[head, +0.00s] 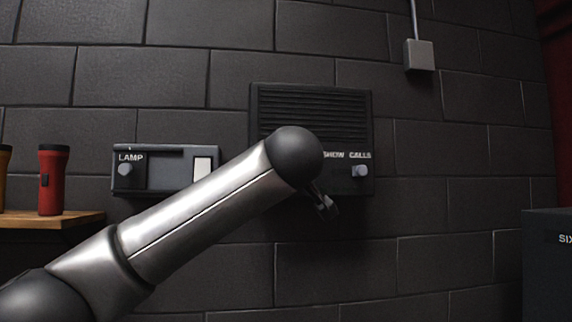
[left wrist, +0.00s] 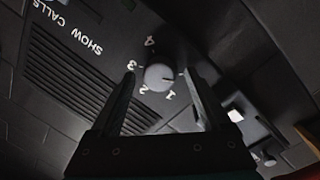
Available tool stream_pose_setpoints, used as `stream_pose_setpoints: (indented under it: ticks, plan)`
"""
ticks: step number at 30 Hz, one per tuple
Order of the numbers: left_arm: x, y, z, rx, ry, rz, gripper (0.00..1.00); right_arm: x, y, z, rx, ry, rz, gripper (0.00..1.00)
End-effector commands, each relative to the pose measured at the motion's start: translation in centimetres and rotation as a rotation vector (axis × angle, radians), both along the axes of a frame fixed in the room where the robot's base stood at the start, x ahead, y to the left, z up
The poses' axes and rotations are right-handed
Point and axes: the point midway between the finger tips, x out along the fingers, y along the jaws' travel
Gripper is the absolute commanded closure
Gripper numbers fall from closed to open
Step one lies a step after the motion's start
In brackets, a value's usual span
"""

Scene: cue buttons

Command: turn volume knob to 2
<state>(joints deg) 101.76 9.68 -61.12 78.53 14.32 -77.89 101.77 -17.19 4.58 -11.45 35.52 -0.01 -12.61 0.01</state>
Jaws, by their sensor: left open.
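The volume knob (left wrist: 160,77) is a round grey knob on the dark speaker panel, with the numbers 1 to 4 around it in the left wrist view. A dark line on its face points right, to the side of the 1 and away from the 2. My left gripper (left wrist: 160,95) is open, with one finger on each side of the knob; I cannot tell whether they touch it. In the head view my left arm hides the volume knob and part of the speaker panel (head: 310,104); a bit of the left gripper (head: 325,203) shows below the wrist.
A small grey knob (head: 361,171) sits under the SHOW CALLS label. The LAMP panel (head: 166,151) with a white switch (head: 202,168) is to the left. A dark box (head: 547,270) is at lower right.

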Motion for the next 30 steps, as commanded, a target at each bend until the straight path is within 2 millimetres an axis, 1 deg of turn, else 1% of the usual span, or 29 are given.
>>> stream_pose_setpoints:
  ticks: [6,27,30]
  plan:
    - [0.04,0.03,-0.07,0.0,0.001,0.001,0.2,-0.01,0.01,-0.03,0.0,0.0,0.0,0.5]
    - [-0.01,0.01,-0.02,0.0,0.001,0.001,0.99,-0.01,0.02,-0.02,0.0,0.0,0.0,0.5]
    - [-0.01,0.01,-0.02,0.0,0.001,0.001,1.0,-0.01,0.02,-0.02,0.0,0.0,0.0,0.5]
